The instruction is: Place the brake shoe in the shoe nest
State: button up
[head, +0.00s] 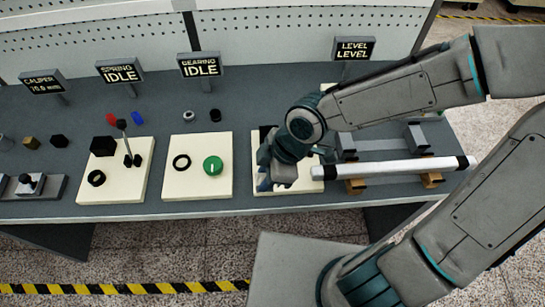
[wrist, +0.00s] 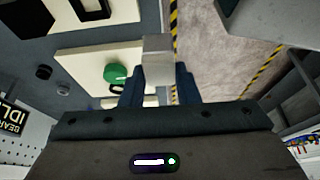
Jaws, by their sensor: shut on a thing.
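My gripper (head: 276,180) is low over the third cream board (head: 300,187), at its front left part. In the wrist view the fingers (wrist: 159,85) are shut on a pale grey block, which I take for the brake shoe (wrist: 158,58). The block sticks out past the fingertips. In the head view the gripper mostly hides it. I cannot tell whether the block touches the board. I cannot make out the shoe nest; my gripper and wrist cover much of this board. A black part (head: 265,133) shows at the board's back left.
To the right, a white bar with black ends (head: 395,167) lies on brown blocks. The table's front edge is close to the gripper.

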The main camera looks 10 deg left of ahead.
jog(key=w+f, duration=0.2)
jog(key=w, duration=0.1)
jog(key=w+f, duration=0.2)
jog(key=w, duration=0.2)
jog(key=w+f+b, duration=0.1)
jog(key=w+f, duration=0.1)
jog(key=w, duration=0.1)
jog(key=shift+w+a+f, duration=0.2)
jog(key=shift+w, duration=0.05)
jog(key=shift+f+b, duration=0.35)
jog(key=shift+f, duration=1.65)
jog(key=o, duration=1)
jog(key=shift+r, duration=0.15)
